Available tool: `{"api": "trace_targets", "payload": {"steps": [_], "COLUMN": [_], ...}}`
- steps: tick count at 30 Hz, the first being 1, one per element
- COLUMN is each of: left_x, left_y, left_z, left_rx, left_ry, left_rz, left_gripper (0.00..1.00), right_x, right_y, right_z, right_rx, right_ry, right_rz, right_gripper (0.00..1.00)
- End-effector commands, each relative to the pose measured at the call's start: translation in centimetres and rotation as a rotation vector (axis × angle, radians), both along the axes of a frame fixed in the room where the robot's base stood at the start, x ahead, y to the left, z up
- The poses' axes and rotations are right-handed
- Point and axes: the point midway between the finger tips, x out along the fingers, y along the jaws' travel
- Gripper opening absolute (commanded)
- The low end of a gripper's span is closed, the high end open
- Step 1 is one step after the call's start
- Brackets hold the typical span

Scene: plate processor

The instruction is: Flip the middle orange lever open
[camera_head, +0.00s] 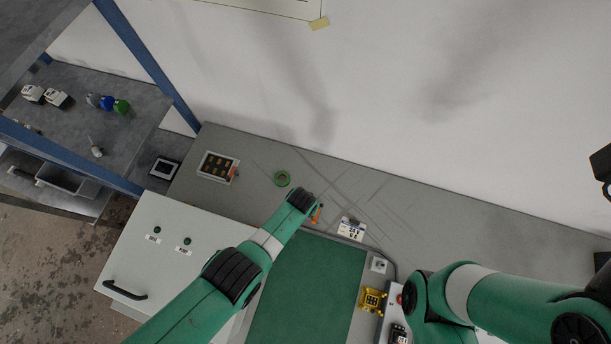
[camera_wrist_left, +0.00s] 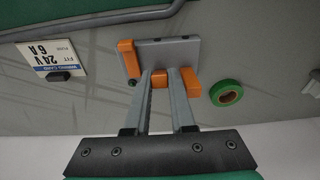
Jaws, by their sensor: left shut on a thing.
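A grey block (camera_wrist_left: 166,50) with several orange levers shows in the left wrist view. The left orange lever (camera_wrist_left: 129,59) stands apart from my fingers. The middle orange lever (camera_wrist_left: 159,78) is between the fingertips of my left gripper (camera_wrist_left: 167,76), which is shut on it; the fingers partly hide it. The right orange lever (camera_wrist_left: 191,80) is just beside the right finger. In the head view, a bit of orange lever (camera_head: 317,212) shows past my left arm, which hides the rest. My right arm is in view, but its gripper is not.
A green tape roll (camera_wrist_left: 226,93) lies right of the block. A white 24 V label plate (camera_wrist_left: 52,60) is to the left. In the head view, a button panel (camera_head: 217,153) and a yellow part (camera_head: 372,300) are on the bench (camera_head: 450,225). The green surface (camera_head: 300,290) is clear.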

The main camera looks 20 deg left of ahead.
Motion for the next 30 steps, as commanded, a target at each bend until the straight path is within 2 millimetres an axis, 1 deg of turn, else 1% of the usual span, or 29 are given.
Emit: {"api": "trace_targets", "payload": {"steps": [15,16,18,26,30], "left_x": [0.08,0.09,0.09,0.05,0.0], "left_y": [0.03,0.02,0.02,0.02,0.02], "left_z": [0.21,0.22,0.23,0.2,0.81], "left_rx": [0.001,0.001,0.001,0.001,0.001], "left_ry": [0.023,0.023,0.023,0.023,0.023], "left_rz": [0.001,0.001,0.001,0.001,0.001], "left_gripper": [0.0,0.24,0.35,0.35,0.35], "right_x": [0.0,0.0,0.0,0.0,0.0], "right_y": [0.0,0.0,0.0,0.0,0.0], "right_z": [-0.12,-0.11,-0.11,-0.09,0.57], "right_rx": [0.0,0.0,0.0,0.0,0.0], "right_ry": [0.0,0.0,0.0,0.0,0.0], "right_rz": [0.0,0.0,0.0,0.0,0.0], "right_gripper": [0.5,0.5,0.5,0.5,0.5]}}
